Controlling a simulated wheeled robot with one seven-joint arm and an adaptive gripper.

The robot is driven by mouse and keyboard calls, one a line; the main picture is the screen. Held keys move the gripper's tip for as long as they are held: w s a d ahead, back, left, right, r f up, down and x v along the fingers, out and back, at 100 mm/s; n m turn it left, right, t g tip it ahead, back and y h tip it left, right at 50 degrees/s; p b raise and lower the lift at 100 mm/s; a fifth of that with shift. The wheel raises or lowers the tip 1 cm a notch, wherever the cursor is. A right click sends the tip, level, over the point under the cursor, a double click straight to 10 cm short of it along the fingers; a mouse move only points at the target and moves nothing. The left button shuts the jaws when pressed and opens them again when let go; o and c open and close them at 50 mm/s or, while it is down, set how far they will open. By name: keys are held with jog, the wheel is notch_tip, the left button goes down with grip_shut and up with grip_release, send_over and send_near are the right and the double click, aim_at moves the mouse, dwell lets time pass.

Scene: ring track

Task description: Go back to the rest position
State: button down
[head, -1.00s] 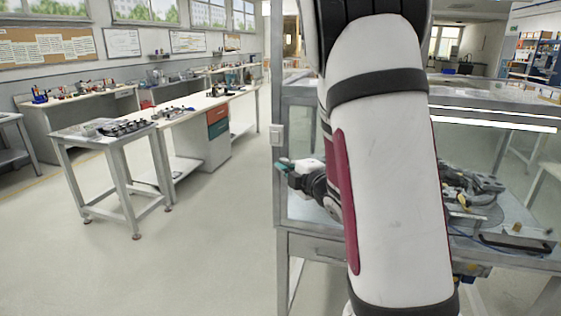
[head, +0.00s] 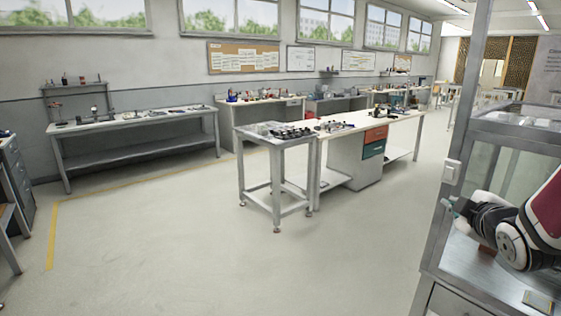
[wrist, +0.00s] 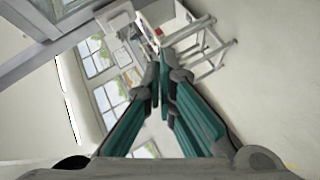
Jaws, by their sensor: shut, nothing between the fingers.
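My gripper (wrist: 160,58) has teal fingers that come together at their tips in the wrist view, with nothing between them. In the head view my gripper (head: 453,207) shows at the right, beside the upright post of a glass-sided bench enclosure. The dark wrist and part of my white and dark red arm show behind it, over the bench top. The rest of my arm is outside the head view.
The metal post (head: 463,130) of the enclosure stands close to my gripper. A small metal table (head: 278,185) with parts on it stands mid-room, next to a long white workbench (head: 405,128). The open floor (head: 160,245) at left and front is clear.

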jog(key=s+a+m+g+y, duration=0.1)
jog(key=s+a+m+g, duration=0.3)
jog(key=s+a, duration=0.6)
jog(key=s+a+m+g+y, duration=0.2)
jog(key=s+a+m+g, duration=0.3)
jog(key=s+a, duration=0.5)
jog(key=s+m, duration=0.1)
jog(key=s, duration=0.7)
jog(key=shift+s+r+g, duration=0.15)
jog(key=shift+s+g, duration=0.1)
jog(key=shift+g, duration=0.05)
